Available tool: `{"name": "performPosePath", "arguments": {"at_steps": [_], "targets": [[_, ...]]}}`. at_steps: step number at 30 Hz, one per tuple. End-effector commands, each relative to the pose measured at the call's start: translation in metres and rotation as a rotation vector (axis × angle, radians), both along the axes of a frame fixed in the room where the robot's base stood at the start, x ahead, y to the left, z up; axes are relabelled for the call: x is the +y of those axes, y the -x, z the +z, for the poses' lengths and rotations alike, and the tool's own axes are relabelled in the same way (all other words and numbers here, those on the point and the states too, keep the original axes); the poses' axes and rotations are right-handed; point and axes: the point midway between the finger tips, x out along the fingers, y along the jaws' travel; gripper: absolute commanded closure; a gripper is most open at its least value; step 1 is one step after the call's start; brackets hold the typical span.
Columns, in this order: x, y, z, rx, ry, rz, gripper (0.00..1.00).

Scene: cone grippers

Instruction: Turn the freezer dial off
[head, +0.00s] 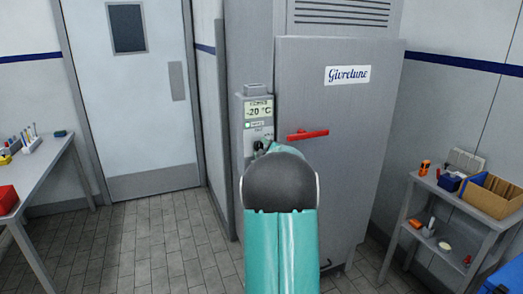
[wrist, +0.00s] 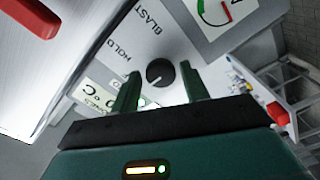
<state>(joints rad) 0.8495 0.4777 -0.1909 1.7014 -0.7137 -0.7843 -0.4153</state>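The freezer (head: 335,120) is a tall grey cabinet with a closed door. Its control panel (head: 258,108) shows -20 °C on the left side. In the wrist view the round black dial (wrist: 160,73) sits on the panel, with the words HOLD and BLAST beside it. Any OFF mark is not in sight, and I cannot read the dial's pointer clearly. My gripper (wrist: 160,70) is open, one finger to each side of the dial, with visible gaps. I cannot tell how deep the fingertips reach. In the head view my arm mostly hides the gripper and dial.
A red door handle (head: 307,135) sticks out right of the panel. A gauge (wrist: 214,10) is beside the dial in the wrist view. A shelf cart (head: 450,205) with boxes stands right, a table (head: 40,165) left. The floor (head: 165,240) between is clear.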

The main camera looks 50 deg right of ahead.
Motion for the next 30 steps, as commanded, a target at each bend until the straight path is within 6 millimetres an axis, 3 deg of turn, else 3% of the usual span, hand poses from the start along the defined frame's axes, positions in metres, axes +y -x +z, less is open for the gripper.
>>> {"name": "performPosePath", "arguments": {"at_steps": [14, 30], "targets": [[0.005, 0.008, 0.001, -0.001, -0.001, 0.000, 0.44], [0.060, 0.101, 0.001, -0.001, -0.001, -0.001, 0.44]]}}
